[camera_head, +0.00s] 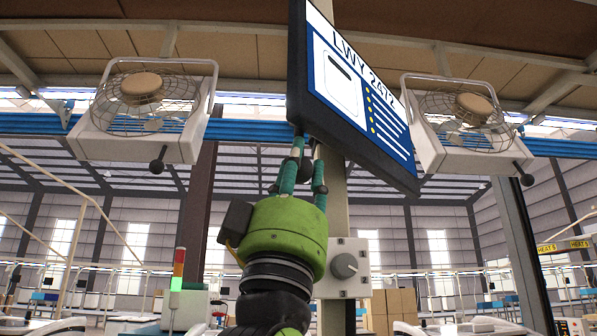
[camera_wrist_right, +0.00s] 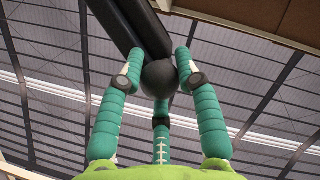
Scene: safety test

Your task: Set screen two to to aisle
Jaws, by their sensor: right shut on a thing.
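A flat screen (camera_head: 370,100) with a dark frame hangs high on a pale post in the head view. It reads "LWY 2472" and is tilted, facing right. A dark ball knob (camera_wrist_right: 160,78) sits at the end of a dark bar in the right wrist view. My right gripper (camera_head: 303,160) reaches up under the screen's lower left corner. Its green fingers are shut around the ball knob, with fingertips on both sides of it. The fingers partly hide the knob in the head view. My left gripper is not in view.
A rotary dial (camera_head: 344,266) on a numbered plate is on the post below the screen. Two caged fans, left (camera_head: 145,110) and right (camera_head: 465,125), flank the screen, each with a dark ball knob. Cardboard boxes (camera_head: 393,305) stand behind. A signal light (camera_head: 178,268) stands at lower left.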

